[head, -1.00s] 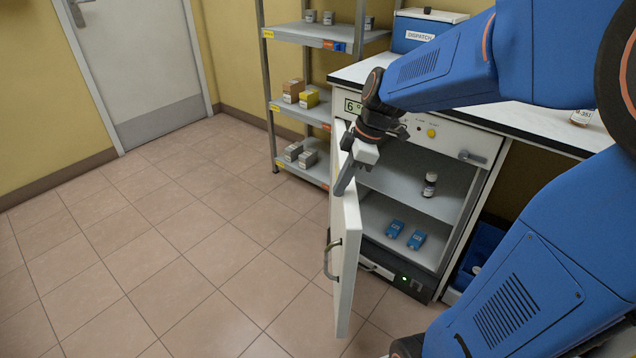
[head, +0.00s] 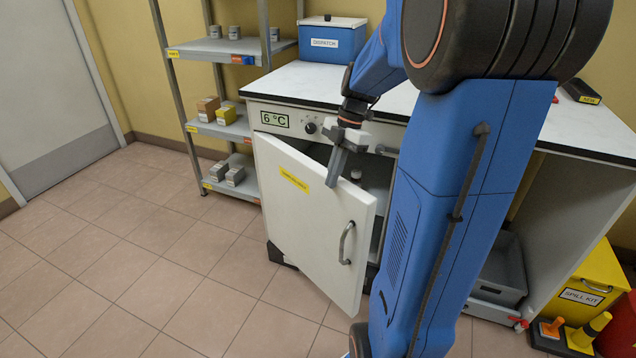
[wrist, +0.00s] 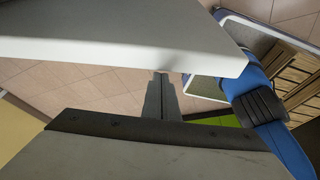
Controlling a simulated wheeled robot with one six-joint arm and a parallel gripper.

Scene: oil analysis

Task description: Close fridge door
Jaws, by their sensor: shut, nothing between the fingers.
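The white fridge door (head: 295,235) stands partly open in the head view, hinged at its left side, with a yellow label near its top and a metal handle (head: 346,243) near its free edge. The fridge body (head: 282,121) shows a "6 °C" display above the opening. Inside, a dark bottle with a light cap (head: 357,172) shows over the door's top edge. My gripper (head: 333,181) is shut and empty, pointing down at the door's top edge near the label. Whether it touches the door cannot be told. The shut fingers (wrist: 161,97) also show in the wrist view, close to a white panel.
A white worktop (head: 300,82) carries a blue dispatch box (head: 332,40). A metal shelf rack (head: 222,130) stands at the left of the fridge. A yellow spill kit (head: 583,297) and a grey crate (head: 502,271) are at the right. The tiled floor at left is clear.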

